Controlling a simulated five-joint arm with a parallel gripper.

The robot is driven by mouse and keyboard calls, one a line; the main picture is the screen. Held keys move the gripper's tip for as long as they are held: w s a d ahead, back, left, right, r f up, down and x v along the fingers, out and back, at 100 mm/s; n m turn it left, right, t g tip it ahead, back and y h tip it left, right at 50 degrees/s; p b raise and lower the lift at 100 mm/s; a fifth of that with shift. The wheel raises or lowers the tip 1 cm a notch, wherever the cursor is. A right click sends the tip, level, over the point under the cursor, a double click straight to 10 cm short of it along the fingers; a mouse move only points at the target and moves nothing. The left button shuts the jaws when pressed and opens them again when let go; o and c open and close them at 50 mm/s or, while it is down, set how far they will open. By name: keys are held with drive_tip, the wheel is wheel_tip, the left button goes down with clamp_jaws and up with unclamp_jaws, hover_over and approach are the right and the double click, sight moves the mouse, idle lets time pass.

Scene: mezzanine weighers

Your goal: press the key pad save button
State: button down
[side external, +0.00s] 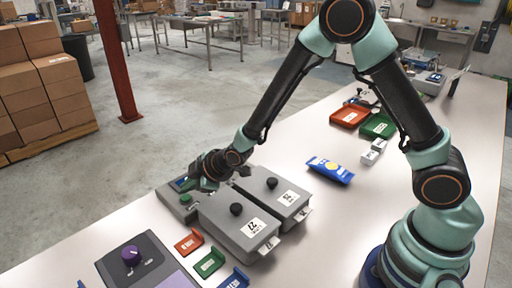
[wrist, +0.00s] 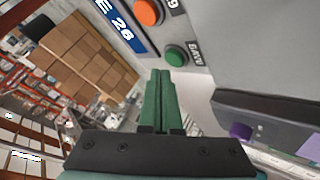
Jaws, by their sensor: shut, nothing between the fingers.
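The key pad (side external: 173,197) is a grey box at the left edge of the table, with a small screen and a green button (side external: 186,199). In the wrist view the green button (wrist: 177,56) has a label beside it that reads SAVE, turned around. An orange button (wrist: 148,12) and a blue plate ending in 26 are on the same grey face. My gripper (wrist: 161,72) has its green fingers shut and empty, tips just below and left of the green button in the picture. I cannot tell whether they touch it. In the side view my gripper (side external: 192,181) is over the key pad.
Two grey boxes with black knobs (side external: 237,209) stand right of the key pad. A panel with a purple knob (side external: 131,255) is at the front left. Red (side external: 188,242) and green (side external: 209,263) holders lie between.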

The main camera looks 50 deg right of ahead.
sight(190, 198)
drive_tip(key=shift+f, duration=0.1)
drive_tip(key=shift+d+f, duration=0.1)
drive_tip(key=shift+f, duration=0.25)
drive_tip(key=shift+f, duration=0.45)
idle(1.1)
drive_tip(key=shift+r, duration=0.85)
drive_tip(key=shift+r, duration=2.5)
